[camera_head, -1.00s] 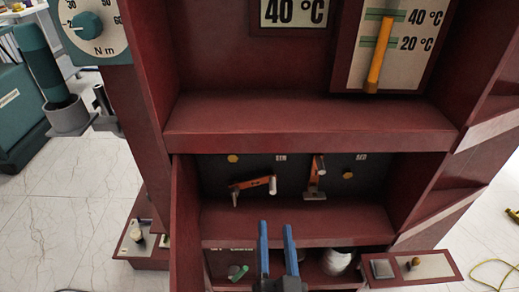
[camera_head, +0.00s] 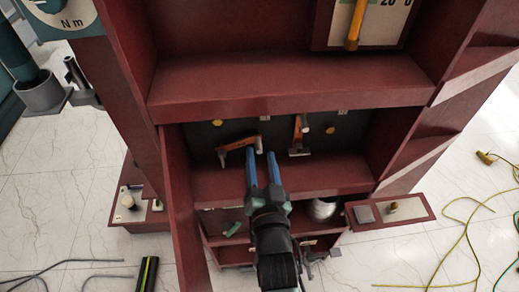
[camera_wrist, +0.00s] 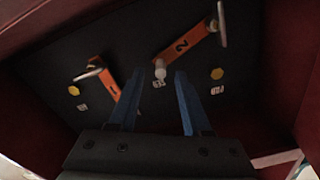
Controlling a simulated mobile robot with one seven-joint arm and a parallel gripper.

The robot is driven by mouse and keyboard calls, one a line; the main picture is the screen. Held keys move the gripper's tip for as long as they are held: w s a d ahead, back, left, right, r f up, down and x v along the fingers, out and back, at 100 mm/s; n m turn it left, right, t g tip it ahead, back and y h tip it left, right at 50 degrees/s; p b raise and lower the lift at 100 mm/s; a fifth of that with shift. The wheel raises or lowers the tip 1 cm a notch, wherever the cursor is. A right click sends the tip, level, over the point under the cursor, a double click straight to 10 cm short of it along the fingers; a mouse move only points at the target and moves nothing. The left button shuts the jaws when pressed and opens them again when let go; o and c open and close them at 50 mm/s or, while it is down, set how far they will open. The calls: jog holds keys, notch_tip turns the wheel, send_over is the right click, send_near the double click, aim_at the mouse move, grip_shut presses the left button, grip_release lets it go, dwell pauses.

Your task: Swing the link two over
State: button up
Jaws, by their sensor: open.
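Link two (camera_wrist: 186,45), an orange bar marked 2, is mounted on the dark back panel in the wrist view. In the head view it is the left link (camera_head: 238,144), lying nearly level with its left end lower. Its pale round handle (camera_wrist: 160,68) shows between my fingertips. A grey crosspiece is at its other end. Link one (camera_wrist: 112,88) is the other orange bar, standing nearly upright on the right in the head view (camera_head: 299,135). My gripper (camera_head: 260,152) is open, its blue fingers on either side of the handle. Contact cannot be told.
The links sit in a dark-red recess (camera_head: 290,180) with side walls and a ledge (camera_head: 290,82) above. Yellow discs (camera_wrist: 217,73) and small labels are on the panel. A lower shelf holds a green item (camera_head: 233,229) and a white object (camera_head: 323,208).

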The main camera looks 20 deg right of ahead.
aim_at(260, 152)
jog(key=shift+b+x, duration=0.3)
jog(key=shift+x, duration=0.45)
jog(key=shift+b+x, duration=0.35)
jog(key=shift+x, duration=0.5)
grip_shut()
